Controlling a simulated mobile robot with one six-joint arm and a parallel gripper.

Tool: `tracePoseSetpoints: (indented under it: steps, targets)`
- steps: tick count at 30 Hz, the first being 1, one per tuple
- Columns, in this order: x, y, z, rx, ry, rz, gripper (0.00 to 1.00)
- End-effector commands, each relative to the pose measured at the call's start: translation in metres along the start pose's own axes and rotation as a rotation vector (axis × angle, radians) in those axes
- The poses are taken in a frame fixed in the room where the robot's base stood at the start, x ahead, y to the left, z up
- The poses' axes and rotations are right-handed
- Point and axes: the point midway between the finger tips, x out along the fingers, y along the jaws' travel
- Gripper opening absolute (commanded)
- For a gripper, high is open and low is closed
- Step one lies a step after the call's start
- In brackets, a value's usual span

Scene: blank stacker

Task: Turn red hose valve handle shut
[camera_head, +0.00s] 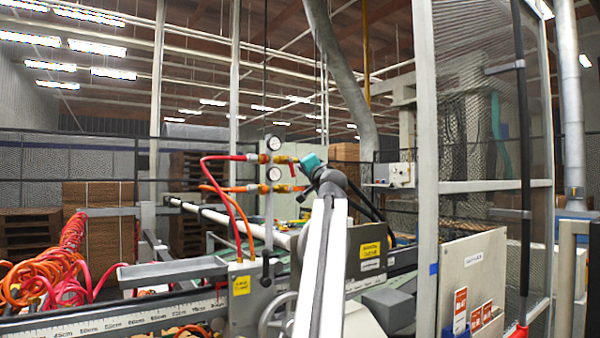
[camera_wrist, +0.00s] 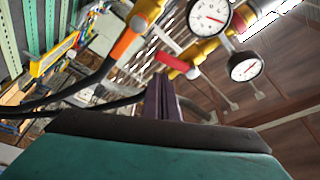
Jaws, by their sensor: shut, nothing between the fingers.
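The red hose (camera_head: 222,158) runs to the upper brass valve (camera_head: 283,159) beside a round gauge, and the orange hose (camera_head: 225,189) runs to the lower valve. My gripper (camera_head: 301,169) is just right of these valves. In the wrist view, my gripper's dark fingers (camera_wrist: 160,84) are shut together and empty. A red handle (camera_wrist: 176,60) on a brass fitting (camera_wrist: 200,50) lies just beyond the fingertips. I cannot tell whether they touch. An orange fitting (camera_wrist: 127,43) sits up and left of the fingers. The handle's exact angle on its valve is hard to judge.
Two gauges, one (camera_wrist: 209,16) above the other (camera_wrist: 245,66), sit close right of the fingers. A black hose (camera_wrist: 90,85) passes on the left. A grey tray (camera_head: 172,272), coiled hoses (camera_head: 55,265) and a mesh guard frame (camera_head: 428,160) stand around the machine.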

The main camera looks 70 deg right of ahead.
Motion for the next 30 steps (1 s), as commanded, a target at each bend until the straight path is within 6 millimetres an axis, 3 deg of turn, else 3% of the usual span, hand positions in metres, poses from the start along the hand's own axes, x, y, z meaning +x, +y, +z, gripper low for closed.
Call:
tracePoseSetpoints:
  steps: [13,30]
  targets:
    - [0.013,0.005,-0.015,0.004,-0.007,-0.004,0.00]
    - [-0.060,-0.004,-0.010,0.002,-0.009,-0.007,0.00]
